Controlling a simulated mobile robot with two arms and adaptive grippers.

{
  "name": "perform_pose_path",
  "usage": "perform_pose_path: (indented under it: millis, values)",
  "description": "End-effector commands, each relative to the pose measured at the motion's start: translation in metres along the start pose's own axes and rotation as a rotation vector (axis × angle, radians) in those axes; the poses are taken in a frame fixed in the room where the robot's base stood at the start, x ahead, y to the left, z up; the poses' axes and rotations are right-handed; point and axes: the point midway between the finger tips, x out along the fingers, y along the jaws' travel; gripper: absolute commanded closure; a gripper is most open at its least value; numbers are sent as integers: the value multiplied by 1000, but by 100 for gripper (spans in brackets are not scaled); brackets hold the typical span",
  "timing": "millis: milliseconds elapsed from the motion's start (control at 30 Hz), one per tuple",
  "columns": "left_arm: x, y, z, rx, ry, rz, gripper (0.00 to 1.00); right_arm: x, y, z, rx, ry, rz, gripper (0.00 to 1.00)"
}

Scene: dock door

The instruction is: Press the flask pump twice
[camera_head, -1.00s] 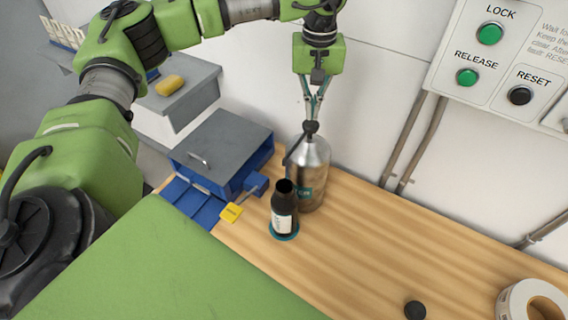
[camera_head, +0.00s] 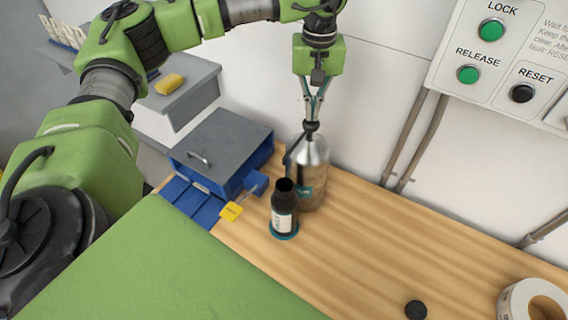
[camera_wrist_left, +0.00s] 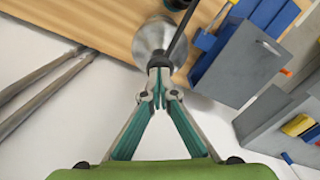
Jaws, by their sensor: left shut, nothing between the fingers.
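The silver metal flask (camera_head: 312,172) stands upright on the wooden bench near the wall, with a black pump head (camera_head: 311,127) on top. My left gripper (camera_head: 312,116) is shut and empty, pointing down with its fingertips at the pump head; they look to be touching it. In the left wrist view the shut fingertips (camera_wrist_left: 160,97) overlap the black pump head and its spout (camera_wrist_left: 178,42), with the flask's shoulder (camera_wrist_left: 152,38) beyond. How far the pump is pushed down is hard to tell. My right gripper is not in view.
A dark bottle (camera_head: 284,212) stands on a teal disc just in front of the flask. A blue box with a grey lid (camera_head: 220,150) and a yellow tag (camera_head: 231,211) are to the left. A black cap (camera_head: 415,309) and a tape roll (camera_head: 532,300) lie right. A button panel (camera_head: 497,60) is above.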

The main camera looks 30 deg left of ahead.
Motion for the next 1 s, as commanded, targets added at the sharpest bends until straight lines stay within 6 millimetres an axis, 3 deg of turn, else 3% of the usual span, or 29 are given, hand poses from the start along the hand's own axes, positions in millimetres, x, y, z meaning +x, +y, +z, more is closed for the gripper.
perform_pose_path:
  millis: [800,1000]
  values:
    - [31,0,1,0,-2,-1,100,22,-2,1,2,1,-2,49]
    - [30,0,1,0,-3,-2,100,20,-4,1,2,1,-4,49]
